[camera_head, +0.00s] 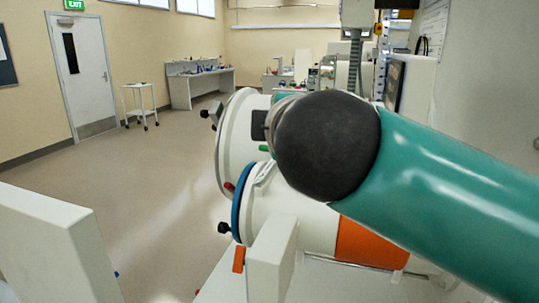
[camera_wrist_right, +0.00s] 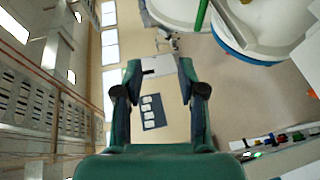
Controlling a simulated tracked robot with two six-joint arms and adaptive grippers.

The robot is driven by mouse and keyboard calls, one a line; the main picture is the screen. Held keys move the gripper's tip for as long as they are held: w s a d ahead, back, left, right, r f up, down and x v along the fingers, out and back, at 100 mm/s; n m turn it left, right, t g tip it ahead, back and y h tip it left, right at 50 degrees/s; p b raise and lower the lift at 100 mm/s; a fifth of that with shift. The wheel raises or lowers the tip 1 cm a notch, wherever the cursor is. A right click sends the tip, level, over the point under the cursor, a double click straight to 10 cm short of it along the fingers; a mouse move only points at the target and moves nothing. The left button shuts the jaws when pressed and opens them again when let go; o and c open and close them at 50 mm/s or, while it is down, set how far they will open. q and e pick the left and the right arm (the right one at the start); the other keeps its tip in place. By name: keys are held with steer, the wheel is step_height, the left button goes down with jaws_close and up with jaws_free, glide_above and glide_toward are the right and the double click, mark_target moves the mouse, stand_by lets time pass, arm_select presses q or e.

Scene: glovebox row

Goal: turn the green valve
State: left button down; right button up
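A small green part (camera_head: 264,148), which looks like the green valve's handle, shows beside the white round port (camera_head: 234,140) in the head view. My teal right arm and its black joint hide most of what lies behind it. In the right wrist view a green bar (camera_wrist_right: 202,15) crosses a white rounded body at the top, probably the same valve. My right gripper (camera_wrist_right: 159,93) is open, its two fingers wide apart with nothing between them. The green bar is beyond the fingers, up and to the right, not touching them. My left gripper is not in view.
A white cylinder with a blue ring (camera_head: 240,203) and an orange band (camera_head: 368,243) lies below the port. Black knobs (camera_head: 224,228) stick out at left. A white block (camera_head: 273,258) stands in front. Open floor (camera_head: 130,190) lies left; a small trolley (camera_head: 140,103) stands farther back.

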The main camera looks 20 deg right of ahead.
steer(key=f+b, duration=0.7)
steer(key=f, duration=0.1)
steer(key=shift+s+d, duration=0.15)
steer(key=shift+s, duration=0.15)
steer(key=p+x, duration=0.3)
steer(key=x, duration=1.3)
steer(key=shift+w+f+p, duration=0.1)
steer(key=shift+w+p, duration=0.3)
jaws_close()
